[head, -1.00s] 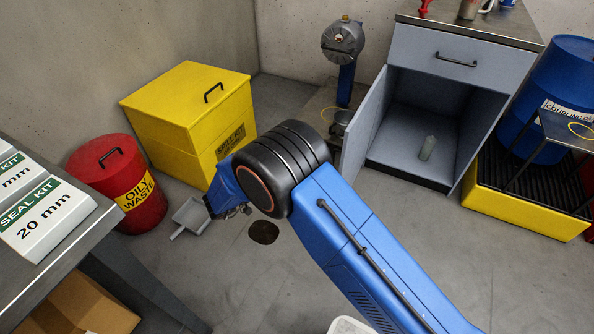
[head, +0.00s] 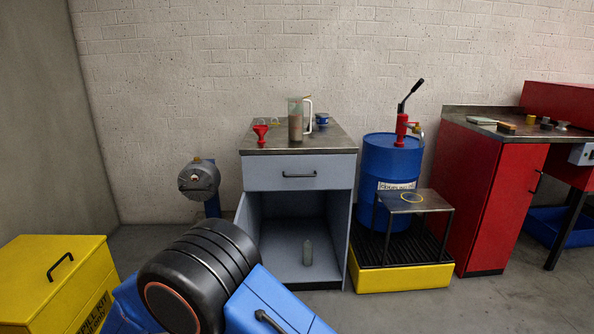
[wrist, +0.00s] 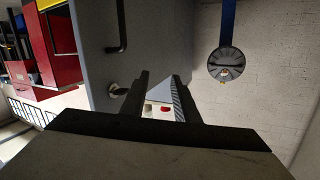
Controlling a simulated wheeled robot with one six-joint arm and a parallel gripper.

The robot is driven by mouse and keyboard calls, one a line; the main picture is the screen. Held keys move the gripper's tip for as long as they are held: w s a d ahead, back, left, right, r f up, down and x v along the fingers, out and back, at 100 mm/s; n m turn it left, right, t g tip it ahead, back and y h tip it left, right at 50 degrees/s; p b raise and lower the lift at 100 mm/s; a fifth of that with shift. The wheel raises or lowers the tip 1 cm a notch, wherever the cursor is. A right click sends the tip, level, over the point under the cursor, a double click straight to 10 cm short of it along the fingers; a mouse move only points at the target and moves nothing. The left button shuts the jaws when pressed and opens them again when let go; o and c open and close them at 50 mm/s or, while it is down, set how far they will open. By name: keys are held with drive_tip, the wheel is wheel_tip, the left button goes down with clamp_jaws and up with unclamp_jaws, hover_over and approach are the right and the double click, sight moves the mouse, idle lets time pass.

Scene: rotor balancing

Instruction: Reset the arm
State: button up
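My arm shows in the head view at the lower left, with its black joint and blue links. My gripper is outside the head view. In the wrist view my gripper (wrist: 161,100) has its two dark fingers apart. A pale surface with a small red patch shows in the gap; it looks like background, and I see nothing clamped.
A yellow bin (head: 40,285), blue drum (head: 385,165) and red cabinet (head: 487,190) stand around.

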drive_tip(key=w+d+r+n+y, duration=0.1)
drive_tip(key=w+d+r+y, duration=0.2)
drive_tip(key=w+d+r, duration=0.35)
drive_tip(key=w+d+r+n+y, duration=0.1)
drive_tip(key=w+d+r+y, duration=0.3)
drive_tip(key=w+r, duration=0.55)
drive_tip(key=s+d+r+n+g+y, duration=0.1)
drive_tip(key=s+d+r+y, duration=0.15)
drive_tip(key=d+r, duration=0.45)
drive_tip(key=s+d+r+n+g+y, duration=0.1)
drive_tip(key=s+d+r+n+g, duration=0.15)
drive_tip(key=d+r, duration=0.5)
drive_tip(key=s+d+f+n+g, duration=0.1)
drive_tip(key=s+d, duration=0.7)
drive_tip(key=d, duration=0.2)
drive_tip(key=s+d+f+n+g, duration=0.1)
drive_tip(key=s+d+g, duration=0.1)
drive_tip(key=s+d, duration=0.65)
drive_tip(key=s+d+f+m+g+h, duration=0.1)
drive_tip(key=s+d+f, duration=0.3)
drive_tip(key=s+d, duration=0.6)
drive_tip(key=s+d+f+g+h, duration=0.3)
drive_tip(key=s+d+f+h, duration=0.1)
drive_tip(key=s+d, duration=0.7)
drive_tip(key=s+f, duration=0.1)
drive_tip(key=s, duration=0.2)
drive_tip(key=shift+s+f+m, duration=0.15)
drive_tip(key=shift+f+m, duration=0.1)
drive_tip(key=shift+m, duration=0.1)
